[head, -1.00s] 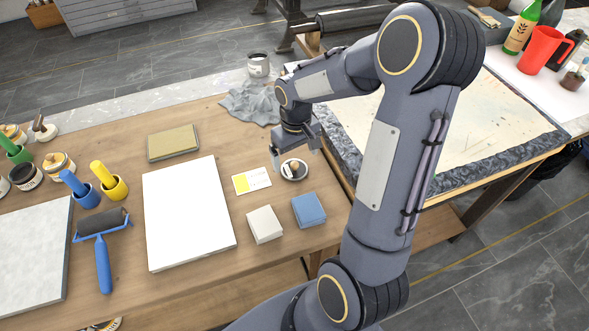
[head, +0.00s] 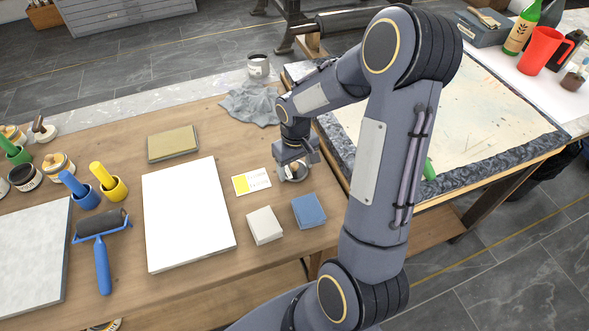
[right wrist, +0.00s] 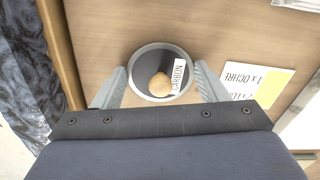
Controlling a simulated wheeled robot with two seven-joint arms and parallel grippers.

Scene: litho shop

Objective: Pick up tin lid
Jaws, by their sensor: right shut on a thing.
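The tin lid (head: 296,178) is a small round dark disc with a pale rim, at the right side of the wooden table. In the right wrist view the tin lid (right wrist: 147,62) shows a round wooden knob and a white label reading CARBON. My right gripper (right wrist: 161,80) has one finger on each side of the rim and is shut on it. In the head view my right gripper (head: 293,165) hides part of the lid, which is at or close to the tabletop. My left gripper is not in view.
A yellow-and-white card (head: 251,183) lies just left of the lid. A white block (head: 264,225) and a blue block (head: 308,210) lie nearer. A grey cloth (head: 250,105) and an open tin (head: 258,67) are behind. A framed bed (head: 460,120) stands to the right.

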